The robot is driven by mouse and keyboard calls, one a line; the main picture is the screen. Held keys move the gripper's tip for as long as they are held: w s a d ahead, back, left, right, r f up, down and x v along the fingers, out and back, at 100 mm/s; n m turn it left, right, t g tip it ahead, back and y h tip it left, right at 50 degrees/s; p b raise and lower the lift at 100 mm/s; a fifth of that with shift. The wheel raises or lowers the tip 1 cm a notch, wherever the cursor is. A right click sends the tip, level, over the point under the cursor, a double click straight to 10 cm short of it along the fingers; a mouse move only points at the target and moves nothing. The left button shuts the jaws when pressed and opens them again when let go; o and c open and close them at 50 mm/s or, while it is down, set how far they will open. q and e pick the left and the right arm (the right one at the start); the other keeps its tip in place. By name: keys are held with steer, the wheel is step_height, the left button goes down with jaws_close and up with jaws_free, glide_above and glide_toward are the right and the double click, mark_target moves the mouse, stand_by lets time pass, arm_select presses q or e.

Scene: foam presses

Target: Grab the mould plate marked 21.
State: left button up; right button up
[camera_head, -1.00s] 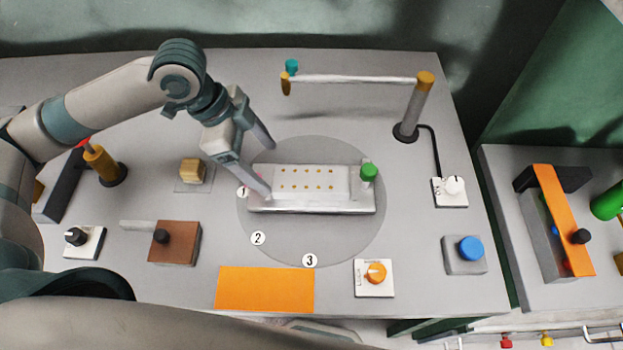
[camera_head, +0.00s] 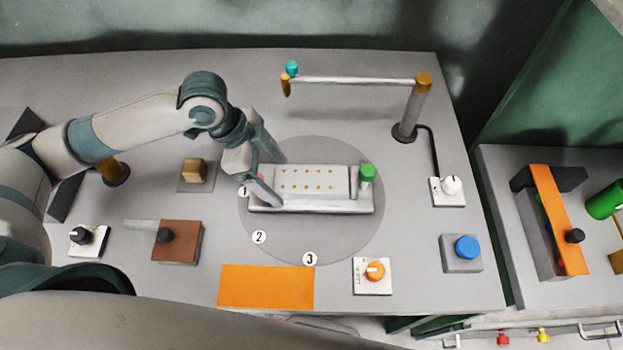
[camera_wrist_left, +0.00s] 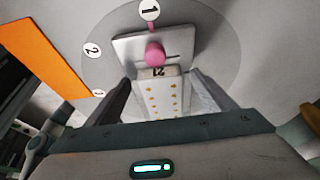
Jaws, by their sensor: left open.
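The mould plate (camera_head: 318,180) is pale with rows of small gold dots. It lies in a light metal holder (camera_head: 320,208) on a round grey disc (camera_head: 310,245). In the left wrist view the plate (camera_wrist_left: 163,100) shows the number 21, upside down, at its end near a pink knob (camera_wrist_left: 155,54). My left gripper (camera_head: 276,178) is open at the plate's left end, with one finger on each long side. In the wrist view the plate lies between the fingers (camera_wrist_left: 160,80); I cannot tell whether they touch it. My right gripper is not in view.
A green knob (camera_head: 367,172) stands at the holder's right end. A horizontal bar (camera_head: 350,79) on a post (camera_head: 412,110) crosses behind the disc. An orange sheet (camera_head: 266,287), an orange dial (camera_head: 375,271) and a blue button (camera_head: 467,247) lie in front.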

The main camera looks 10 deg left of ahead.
arm_select(q)
steer(key=shift+c, duration=0.4)
steer(key=c, duration=1.5)
steer(key=shift+c, duration=0.2)
steer(key=shift+r, duration=0.15)
step_height(320, 180, up, 10)
steer(key=b, duration=0.1)
